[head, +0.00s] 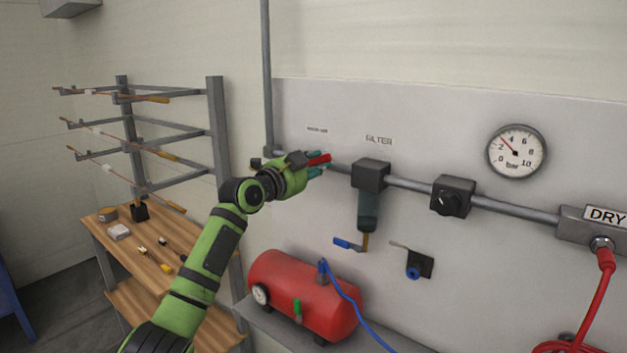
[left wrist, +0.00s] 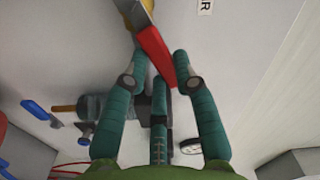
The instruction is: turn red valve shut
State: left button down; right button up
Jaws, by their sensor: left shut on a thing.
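The red valve's handle (head: 319,159) shows as a short red bar at the left end of the wall pipe, pointing right and slightly up. My left gripper (head: 321,166) is around it, its green fingers partly hiding the valve body. In the left wrist view the red handle (left wrist: 154,50) runs from a brass-coloured part (left wrist: 131,14) at the top down between the teal fingers of my left gripper (left wrist: 164,82). The gripper is shut on the handle. My right gripper is not in view.
Right of the valve, the grey pipe (head: 410,184) carries a filter (head: 369,208) and a black knob unit (head: 452,197). A pressure gauge (head: 516,151) hangs above. A red compressor tank (head: 305,295) with a blue hose stands below. A wooden bench (head: 120,255) and rack stand left.

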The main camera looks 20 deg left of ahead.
pick_arm(q)
jog(key=w+a+r+n+p, duration=0.2)
jog(key=a+r+n, duration=0.2)
jog(key=n, duration=0.9)
jog(key=shift+a+r, duration=0.2)
jog(key=shift+a, duration=0.35)
jog(key=shift+n, duration=0.3)
jog(key=c, duration=1)
grip_release()
jog(key=shift+a, duration=0.1)
jog(key=shift+o, duration=0.2)
jog(key=shift+s, duration=0.15)
